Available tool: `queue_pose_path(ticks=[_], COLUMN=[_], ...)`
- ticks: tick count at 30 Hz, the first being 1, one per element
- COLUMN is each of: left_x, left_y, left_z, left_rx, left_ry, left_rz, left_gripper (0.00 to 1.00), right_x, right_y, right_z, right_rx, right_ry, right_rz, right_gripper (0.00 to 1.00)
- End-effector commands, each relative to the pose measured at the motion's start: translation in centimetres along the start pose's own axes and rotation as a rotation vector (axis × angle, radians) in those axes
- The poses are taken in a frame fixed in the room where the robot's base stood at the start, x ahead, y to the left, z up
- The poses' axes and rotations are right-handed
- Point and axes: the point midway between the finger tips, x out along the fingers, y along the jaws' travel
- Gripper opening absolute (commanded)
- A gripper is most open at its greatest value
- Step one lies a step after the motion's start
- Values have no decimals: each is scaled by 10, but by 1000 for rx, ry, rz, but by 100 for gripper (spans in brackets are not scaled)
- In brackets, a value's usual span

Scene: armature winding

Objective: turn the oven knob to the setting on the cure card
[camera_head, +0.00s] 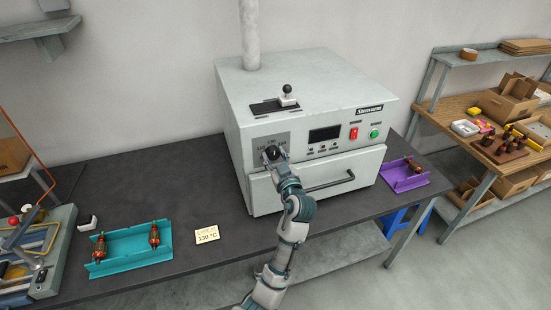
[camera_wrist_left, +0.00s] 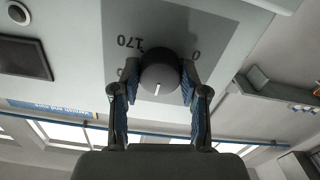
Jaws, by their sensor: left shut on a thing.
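The oven knob (camera_head: 272,153) is a round dark knob on the grey dial panel at the front left of the white oven (camera_head: 300,100). My left gripper (camera_head: 275,156) is shut on it, with one finger on either side. In the left wrist view the knob (camera_wrist_left: 160,70) sits between the fingertips (camera_wrist_left: 156,88), and its white mark points down in that picture. An upside-down 170 and partly hidden numbers show around it. The cure card (camera_head: 207,235) lies on the dark bench and reads 130 °C. My right gripper is not in view.
A teal tray (camera_head: 128,260) with copper-wound armatures lies left of the card. A purple tray (camera_head: 404,184) with one armature lies right of the oven. The oven door has a dark handle (camera_head: 330,183). A wooden shelf bench (camera_head: 455,120) stands at the right.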

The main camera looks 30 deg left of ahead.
Motion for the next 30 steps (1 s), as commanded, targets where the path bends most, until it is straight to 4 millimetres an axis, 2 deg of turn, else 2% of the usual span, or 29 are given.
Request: queue_pose_path(ticks=[1, 2, 4, 5, 14, 17, 20, 30], left_x=[0, 0, 0, 0, -3, -10, -26, -97], left_y=[0, 0, 0, 0, 0, 1, 1, 1], left_z=[4, 4, 4, 3, 1, 1, 2, 4], left_rx=[3, 3, 3, 3, 2, 2, 2, 3], left_ry=[-8, -8, -8, -7, -2, -2, -5, -8], left_rz=[0, 0, 0, 0, 1, 2, 2, 2], left_gripper=[9, 49, 66, 70, 70, 70, 70, 70], right_x=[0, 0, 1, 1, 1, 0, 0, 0], right_y=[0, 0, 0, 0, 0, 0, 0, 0], right_z=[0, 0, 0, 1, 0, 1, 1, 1], right_rx=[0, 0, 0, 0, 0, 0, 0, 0], right_ry=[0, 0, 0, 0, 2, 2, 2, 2], right_rz=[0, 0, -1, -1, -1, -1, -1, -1], right_gripper=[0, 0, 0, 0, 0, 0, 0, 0])
